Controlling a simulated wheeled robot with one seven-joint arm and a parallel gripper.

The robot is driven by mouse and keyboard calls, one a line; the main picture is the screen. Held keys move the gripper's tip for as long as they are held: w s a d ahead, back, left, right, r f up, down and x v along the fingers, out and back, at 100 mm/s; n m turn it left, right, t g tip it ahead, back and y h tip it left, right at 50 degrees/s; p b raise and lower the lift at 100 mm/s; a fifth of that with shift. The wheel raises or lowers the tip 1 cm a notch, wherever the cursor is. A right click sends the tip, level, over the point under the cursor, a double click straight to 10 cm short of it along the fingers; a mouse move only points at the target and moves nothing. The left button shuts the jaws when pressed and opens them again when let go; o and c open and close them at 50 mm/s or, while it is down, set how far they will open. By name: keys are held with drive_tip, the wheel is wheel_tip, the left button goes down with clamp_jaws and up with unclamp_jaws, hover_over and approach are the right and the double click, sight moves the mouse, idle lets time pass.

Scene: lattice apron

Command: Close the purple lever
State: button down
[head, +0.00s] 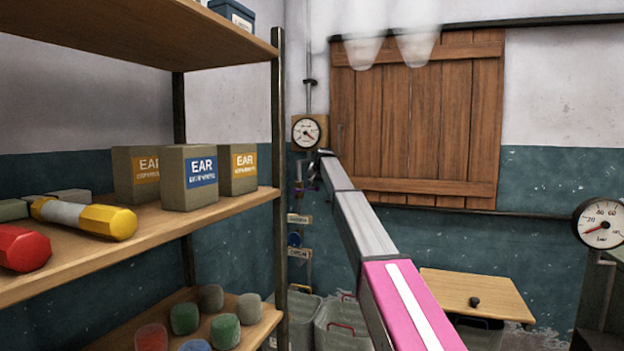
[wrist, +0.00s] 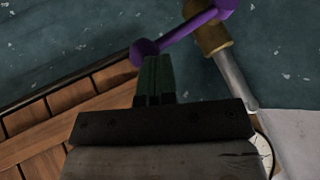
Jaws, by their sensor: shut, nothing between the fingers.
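The purple lever (wrist: 182,36) shows in the wrist view as a bar with a rounded knob at its left end. It slopes up to the right, past a brass valve body (wrist: 205,35) on a grey pipe. My gripper (wrist: 157,62) has its dark green fingers shut and empty. The fingertips are at the knob end and overlap it in the picture; I cannot tell whether they touch. In the head view my arm reaches to the corner pipe, where a little purple shows (head: 314,188); my gripper there is small and mostly hidden.
A round gauge (head: 306,133) is on the pipe just above the arm's end. A shelf (head: 240,205) with boxes and a yellow-grey cylinder stands at the left. A wooden shutter (head: 415,120) is on the wall to the right. Bins (head: 340,325) stand below.

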drive_tip(key=shift+s+d+f+y, duration=0.1)
drive_tip(key=shift+d+f+y, duration=0.1)
drive_tip(key=shift+f, duration=0.4)
drive_tip(key=shift+d+f+y, duration=0.1)
drive_tip(key=shift+d+f, duration=0.1)
drive_tip(key=shift+f, duration=0.35)
